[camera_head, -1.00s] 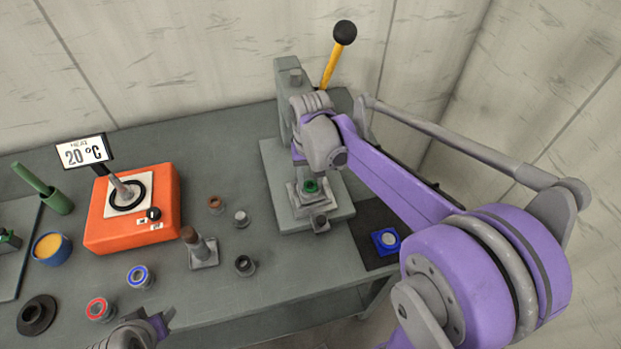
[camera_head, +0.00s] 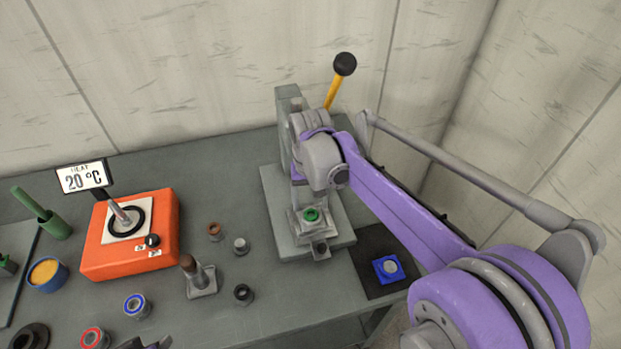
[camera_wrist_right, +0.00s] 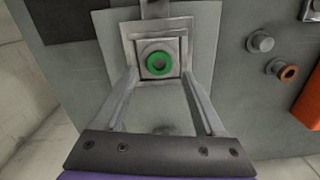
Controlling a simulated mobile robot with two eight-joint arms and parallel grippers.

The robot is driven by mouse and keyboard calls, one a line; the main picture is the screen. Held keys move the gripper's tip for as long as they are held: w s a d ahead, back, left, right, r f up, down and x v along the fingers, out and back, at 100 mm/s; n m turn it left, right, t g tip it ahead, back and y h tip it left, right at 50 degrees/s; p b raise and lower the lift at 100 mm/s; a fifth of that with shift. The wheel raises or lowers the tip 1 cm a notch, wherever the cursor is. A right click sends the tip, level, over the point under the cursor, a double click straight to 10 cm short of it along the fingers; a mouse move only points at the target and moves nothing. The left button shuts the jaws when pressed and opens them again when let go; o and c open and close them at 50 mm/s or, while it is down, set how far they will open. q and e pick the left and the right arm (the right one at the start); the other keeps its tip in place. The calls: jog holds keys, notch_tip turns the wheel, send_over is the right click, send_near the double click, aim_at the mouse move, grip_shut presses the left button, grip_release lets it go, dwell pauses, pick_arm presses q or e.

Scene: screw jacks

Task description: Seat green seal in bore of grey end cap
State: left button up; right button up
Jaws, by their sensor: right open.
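The green seal (camera_head: 312,215) is a ring. It lies on the square grey end cap (camera_head: 301,222), at the bore, on the base of the grey press. In the right wrist view the seal (camera_wrist_right: 159,64) sits around the middle of the end cap (camera_wrist_right: 158,42); how deep it sits I cannot tell. My right gripper (camera_wrist_right: 160,76) is open, its fingers apart on either side of the end cap and seal. Whether they touch the end cap I cannot tell. My left gripper (camera_head: 150,343) barely shows at the bottom edge of the head view.
The press (camera_head: 283,130) has a yellow lever with a black knob (camera_head: 344,64). An orange heater (camera_head: 130,255) reading 20 °C stands left. Several small rings and posts stand between, including a blue-ringed one (camera_head: 137,305). A blue square part (camera_head: 388,267) lies on a dark mat at right.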

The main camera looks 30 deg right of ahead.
aim_at(311, 213)
pick_arm(q)
jog(key=shift+r, duration=0.35)
pick_arm(e)
notch_tip(311, 213, up, 10)
jog(key=shift+f, duration=0.15)
